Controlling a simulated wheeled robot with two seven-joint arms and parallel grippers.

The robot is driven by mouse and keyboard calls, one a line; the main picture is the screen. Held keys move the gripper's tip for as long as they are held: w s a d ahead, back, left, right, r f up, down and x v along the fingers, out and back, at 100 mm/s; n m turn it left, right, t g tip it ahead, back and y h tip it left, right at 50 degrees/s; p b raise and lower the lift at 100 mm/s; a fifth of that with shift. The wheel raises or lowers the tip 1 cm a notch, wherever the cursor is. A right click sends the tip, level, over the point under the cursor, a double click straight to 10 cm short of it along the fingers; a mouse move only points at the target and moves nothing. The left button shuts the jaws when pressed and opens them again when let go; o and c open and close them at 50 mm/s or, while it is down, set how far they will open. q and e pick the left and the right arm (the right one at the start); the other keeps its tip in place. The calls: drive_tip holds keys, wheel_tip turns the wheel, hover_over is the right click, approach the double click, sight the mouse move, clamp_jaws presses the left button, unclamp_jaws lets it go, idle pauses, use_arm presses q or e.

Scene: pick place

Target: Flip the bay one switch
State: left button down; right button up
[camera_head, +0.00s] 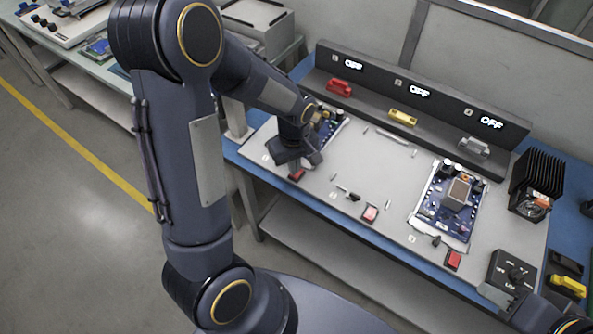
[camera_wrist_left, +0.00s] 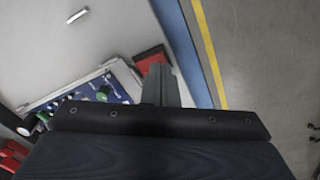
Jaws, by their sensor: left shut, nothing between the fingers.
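The bay one switch is a red rocker (camera_head: 297,174) at the front left of the grey work panel (camera_head: 340,205). My left gripper (camera_head: 300,158) is shut and empty, pointing down just behind and above this switch. In the left wrist view the closed fingers (camera_wrist_left: 160,85) overlap part of the red switch (camera_wrist_left: 150,56); I cannot tell whether they touch it. The leftmost display sign (camera_head: 354,64) reads OFF. My right gripper (camera_head: 522,308) is only partly in view at the lower right, and its fingers are not clear.
A circuit board (camera_head: 327,124) lies close behind my left gripper. Another board (camera_head: 450,203) lies to the right. More red switches (camera_head: 370,213) (camera_head: 453,260) line the front edge. A black dial box (camera_head: 512,272) and a black heat sink (camera_head: 537,180) stand at the right.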

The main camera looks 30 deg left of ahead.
use_arm(q)
drive_tip(key=shift+f+b, duration=0.85)
drive_tip(key=shift+f, duration=0.1)
idle(0.6)
drive_tip(key=shift+r, duration=0.1)
drive_tip(key=shift+r+p, duration=2.9)
drive_tip(key=shift+r, duration=0.6)
drive_tip(key=s+d+r+m+t+h, duration=0.2)
drive_tip(key=s+r+m, duration=0.2)
drive_tip(key=s+r, duration=0.3)
drive_tip(key=s+d+r+m+t+h, duration=0.1)
drive_tip(key=s+d+r+m+t, duration=0.1)
drive_tip(key=s+r+m, duration=0.3)
drive_tip(key=s+r+t, duration=0.1)
drive_tip(key=s+r, duration=0.2)
drive_tip(key=s, duration=0.2)
drive_tip(key=shift+t+h, duration=0.3)
drive_tip(key=shift+h, duration=0.1)
